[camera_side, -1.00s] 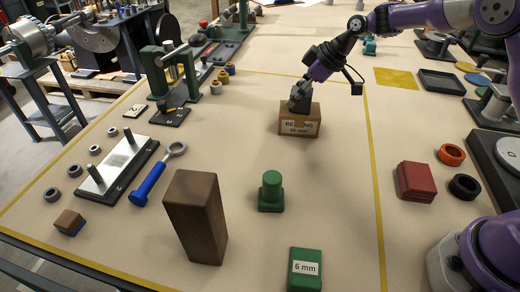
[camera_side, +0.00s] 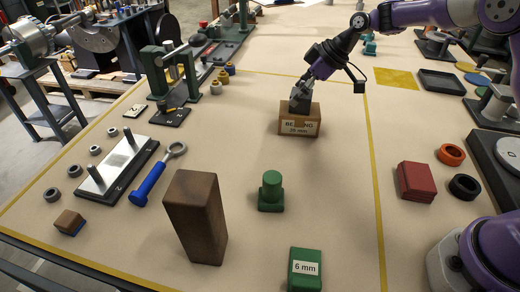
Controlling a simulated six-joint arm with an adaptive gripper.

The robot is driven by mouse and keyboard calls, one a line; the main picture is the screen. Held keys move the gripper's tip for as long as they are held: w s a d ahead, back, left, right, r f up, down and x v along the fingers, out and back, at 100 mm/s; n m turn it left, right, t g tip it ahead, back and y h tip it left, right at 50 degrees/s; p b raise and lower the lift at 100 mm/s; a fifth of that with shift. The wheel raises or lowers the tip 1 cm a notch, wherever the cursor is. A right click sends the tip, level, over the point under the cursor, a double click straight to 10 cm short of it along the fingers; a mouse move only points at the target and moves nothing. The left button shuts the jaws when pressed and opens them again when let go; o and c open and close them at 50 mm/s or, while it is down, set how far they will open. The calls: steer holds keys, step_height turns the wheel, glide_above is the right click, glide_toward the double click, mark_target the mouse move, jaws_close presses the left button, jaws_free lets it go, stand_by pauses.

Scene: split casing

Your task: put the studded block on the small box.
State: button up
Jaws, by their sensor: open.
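A dark grey block (camera_side: 300,101), which I take for the studded block, rests on top of the small box (camera_side: 299,127), a brown carton with a white label. Its studs are too small to make out. My gripper (camera_side: 304,82) is open, right at the top of the grey block, pointing down and to the left. I cannot tell whether the fingers still touch the block.
A green block with a round peg (camera_side: 271,192), a tall brown wooden block (camera_side: 196,218) and a green 6 mm block (camera_side: 305,268) stand nearer the camera. A red block (camera_side: 416,182) lies to the right. The mat around the box is clear.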

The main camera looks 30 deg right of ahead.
steer(key=v, duration=1)
steer(key=s+a+r+m+h, duration=0.25)
steer(key=s+a+r, duration=0.2)
steer(key=s, duration=0.45)
steer(key=s+f+m+h, duration=0.1)
steer(key=s+f+m, duration=0.1)
steer(key=s, duration=0.4)
steer(key=s+d+f+m+h, duration=0.1)
steer(key=s+f+m, duration=0.1)
steer(key=s+m, duration=0.2)
steer(key=s, duration=0.3)
steer(key=shift+s+d+t, duration=0.25)
steer(key=shift+s+t, duration=0.05)
steer(key=shift+t, duration=0.1)
